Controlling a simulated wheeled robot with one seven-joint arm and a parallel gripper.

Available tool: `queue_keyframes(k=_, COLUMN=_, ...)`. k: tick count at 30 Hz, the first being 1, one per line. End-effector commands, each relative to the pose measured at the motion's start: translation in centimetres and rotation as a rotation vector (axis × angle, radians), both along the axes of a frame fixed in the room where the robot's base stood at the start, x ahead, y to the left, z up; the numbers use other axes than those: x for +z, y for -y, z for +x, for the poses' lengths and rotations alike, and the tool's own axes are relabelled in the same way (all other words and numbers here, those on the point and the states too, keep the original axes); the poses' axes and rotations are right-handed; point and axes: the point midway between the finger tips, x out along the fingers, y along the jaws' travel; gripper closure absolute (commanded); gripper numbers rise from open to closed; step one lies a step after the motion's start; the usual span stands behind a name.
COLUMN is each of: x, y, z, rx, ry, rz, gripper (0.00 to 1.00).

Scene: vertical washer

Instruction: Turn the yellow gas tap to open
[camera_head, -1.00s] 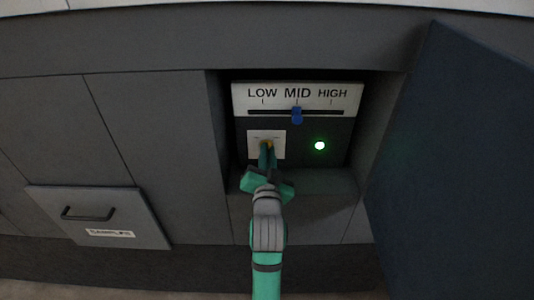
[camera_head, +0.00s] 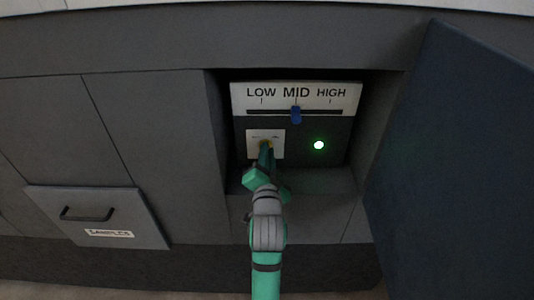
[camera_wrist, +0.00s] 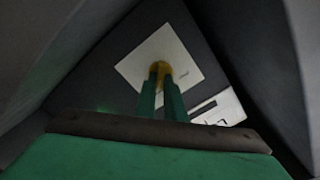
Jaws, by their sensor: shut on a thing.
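The yellow gas tap (camera_wrist: 160,70) sits on a white square plate (camera_wrist: 181,52) inside the open recess. In the head view the plate (camera_head: 277,144) is below LOW, and only a little of the tap (camera_head: 267,144) shows past my fingers. My gripper (camera_wrist: 161,82) is shut on the tap, with a green finger on either side of it. In the wrist view the plate looks tilted, so my wrist is rolled relative to the panel. Small lettering on the plate is too blurred to read.
Above the plate is a LOW/MID/HIGH panel (camera_head: 345,98) with a blue slider (camera_head: 296,115) at MID. A green light (camera_head: 319,145) glows to the right. A dark open door (camera_head: 455,165) stands right of the recess. A SAMPLES drawer (camera_head: 98,216) is at lower left.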

Motion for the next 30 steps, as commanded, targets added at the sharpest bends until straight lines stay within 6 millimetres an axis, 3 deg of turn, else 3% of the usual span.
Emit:
queue_keyframes(k=2, x=-0.3, y=0.0, z=0.0, rx=0.000, ry=-0.007, rz=0.001, gripper=1.00)
queue_keyframes(k=3, x=-0.3, y=0.0, z=0.0, rx=-0.001, ry=-0.008, rz=0.001, gripper=0.84)
queue_keyframes(k=5, x=-0.3, y=0.0, z=0.0, rx=0.000, ry=-0.007, rz=0.000, gripper=0.72)
queue_keyframes(k=17, x=-0.1, y=0.0, z=-0.7, rx=0.000, ry=-0.003, rz=-0.001, gripper=0.72)
queue_keyframes(k=30, x=-0.2, y=0.0, z=-8.2, rx=0.001, ry=-0.004, rz=-0.001, gripper=0.72)
